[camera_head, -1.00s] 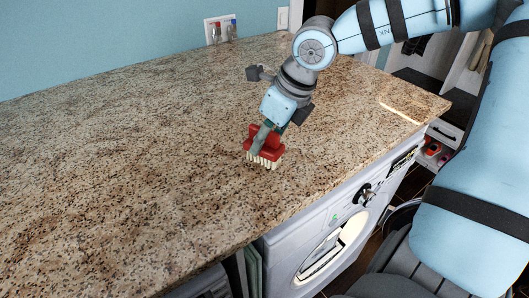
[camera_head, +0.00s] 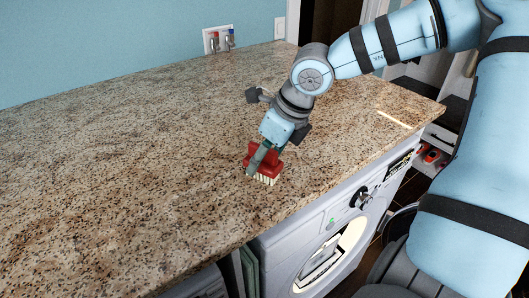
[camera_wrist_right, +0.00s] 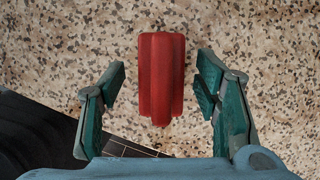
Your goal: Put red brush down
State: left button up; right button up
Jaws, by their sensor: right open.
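The red brush (camera_head: 263,161) rests on the granite counter (camera_head: 150,170), its pale bristles pointing down. In the right wrist view the brush (camera_wrist_right: 161,78) lies lengthwise between the two fingers, with a gap on either side. My right gripper (camera_head: 259,160) is at the brush from above and is open. Its fingers also show in the right wrist view (camera_wrist_right: 160,95), apart from the brush. My left gripper is in neither view.
The counter is clear around the brush. Its front edge runs close by, above a white washing machine (camera_head: 312,245). A wall panel with red and blue valves (camera_head: 219,40) is at the back.

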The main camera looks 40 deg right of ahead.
jog(key=shift+r, duration=0.25)
jog(key=p+v, duration=0.1)
jog(key=v, duration=1)
jog(key=shift+r+p, duration=0.35)
jog(key=shift+r, duration=0.05)
jog(key=shift+d, duration=0.15)
jog(key=shift+s, duration=0.1)
